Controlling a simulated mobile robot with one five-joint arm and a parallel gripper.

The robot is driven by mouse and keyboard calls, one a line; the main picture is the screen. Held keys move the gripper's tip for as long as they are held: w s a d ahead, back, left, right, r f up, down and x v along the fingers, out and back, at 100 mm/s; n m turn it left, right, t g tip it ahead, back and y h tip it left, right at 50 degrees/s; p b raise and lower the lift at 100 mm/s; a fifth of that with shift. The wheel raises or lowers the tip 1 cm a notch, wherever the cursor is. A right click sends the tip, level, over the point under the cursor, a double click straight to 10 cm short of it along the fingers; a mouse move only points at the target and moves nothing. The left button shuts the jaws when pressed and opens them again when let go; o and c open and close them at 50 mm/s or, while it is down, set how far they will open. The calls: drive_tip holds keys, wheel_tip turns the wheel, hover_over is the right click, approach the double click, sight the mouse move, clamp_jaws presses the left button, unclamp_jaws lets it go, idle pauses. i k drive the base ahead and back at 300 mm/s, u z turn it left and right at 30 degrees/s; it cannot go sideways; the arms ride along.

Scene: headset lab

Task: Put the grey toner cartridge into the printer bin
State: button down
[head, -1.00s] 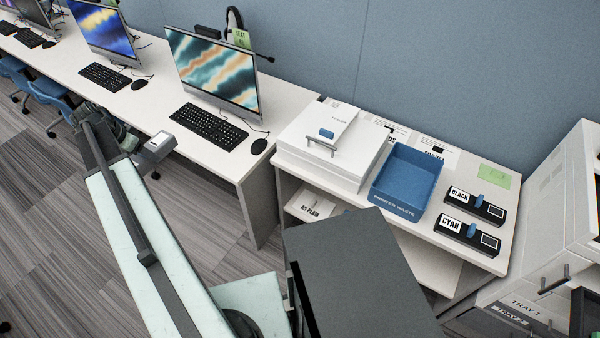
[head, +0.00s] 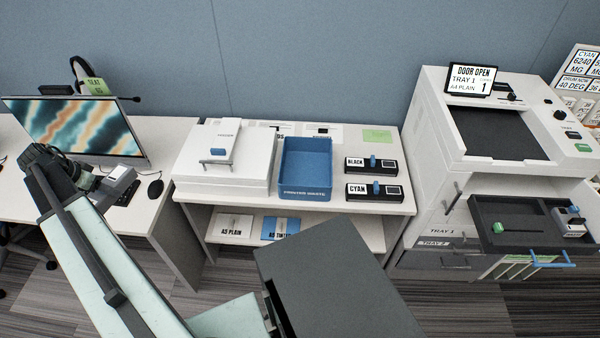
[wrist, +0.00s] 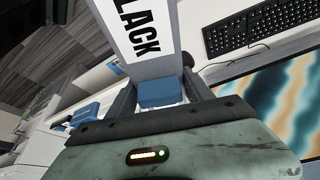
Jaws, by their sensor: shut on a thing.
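The grey toner cartridge (head: 118,180) is in my gripper (head: 90,185), held up at the left in the head view, in front of the desk with the monitor. In the wrist view its white label (wrist: 142,30) reads "LACK", with the start cut off, and its blue grip tab (wrist: 160,92) sits between the two fingers of my gripper (wrist: 165,97). The blue printer bin (head: 304,193), lettered "PRINTER WASTE", stands on the white table right of my gripper and well apart from it. Its visible floor is empty.
A white lidded box (head: 222,182) stands left of the bin. A printer (head: 440,120) with an open tray (head: 490,207) stands at the right. A monitor (head: 75,125) is behind my gripper.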

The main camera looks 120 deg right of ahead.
sight(306, 174)
drive_tip(key=z, duration=0.05)
drive_tip(key=k, duration=1.15)
drive_tip(key=z, duration=0.5)
